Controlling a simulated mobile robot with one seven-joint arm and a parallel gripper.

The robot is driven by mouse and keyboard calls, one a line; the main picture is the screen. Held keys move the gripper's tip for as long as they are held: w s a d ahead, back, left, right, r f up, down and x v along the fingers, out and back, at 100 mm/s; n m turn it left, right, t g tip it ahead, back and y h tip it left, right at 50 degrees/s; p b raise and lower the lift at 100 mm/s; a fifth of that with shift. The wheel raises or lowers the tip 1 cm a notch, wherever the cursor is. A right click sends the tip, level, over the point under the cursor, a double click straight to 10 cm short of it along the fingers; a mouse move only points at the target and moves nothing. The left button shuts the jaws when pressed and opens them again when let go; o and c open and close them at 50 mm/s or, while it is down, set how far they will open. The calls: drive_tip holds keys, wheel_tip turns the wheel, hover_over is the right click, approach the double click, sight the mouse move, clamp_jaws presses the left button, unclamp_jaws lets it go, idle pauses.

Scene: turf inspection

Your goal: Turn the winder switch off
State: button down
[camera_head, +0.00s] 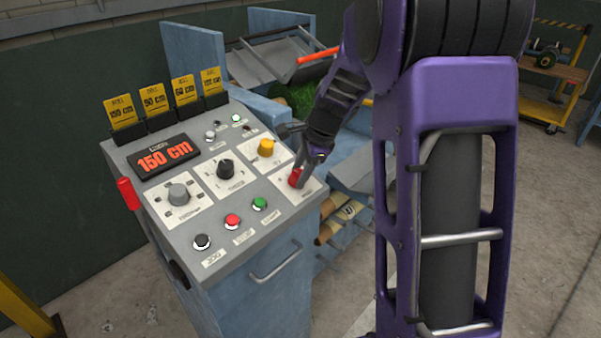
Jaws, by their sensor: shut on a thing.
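The control console (222,255) stands in the middle left with a grey sloping panel. A red knob (294,177) sits on a white plate at the panel's right side; I take it as the winder switch, though its label is too small to read. My gripper (301,178) is at this knob, shut on it, with its fingers pointing down. The fingers and wrist hide part of the knob, and its exact angle cannot be told.
A yellow knob (266,147), a black knob (226,167) and a grey knob (179,194) are close by. Red (232,221) and green (259,204) buttons line the front. A blue machine (190,49) with a green turf roll stands behind. A yellow cart (550,75) is far right.

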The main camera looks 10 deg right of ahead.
drive_tip(key=n+b, duration=0.1)
drive_tip(key=n, duration=0.5)
drive_tip(key=shift+n, duration=0.3)
idle(0.4)
drive_tip(key=shift+c, duration=1.9)
unclamp_jaws()
drive_tip(key=p+v, duration=0.2)
drive_tip(key=v, duration=1.5)
drive_tip(key=shift+r, duration=0.3)
drive_tip(key=shift+w, duration=0.1)
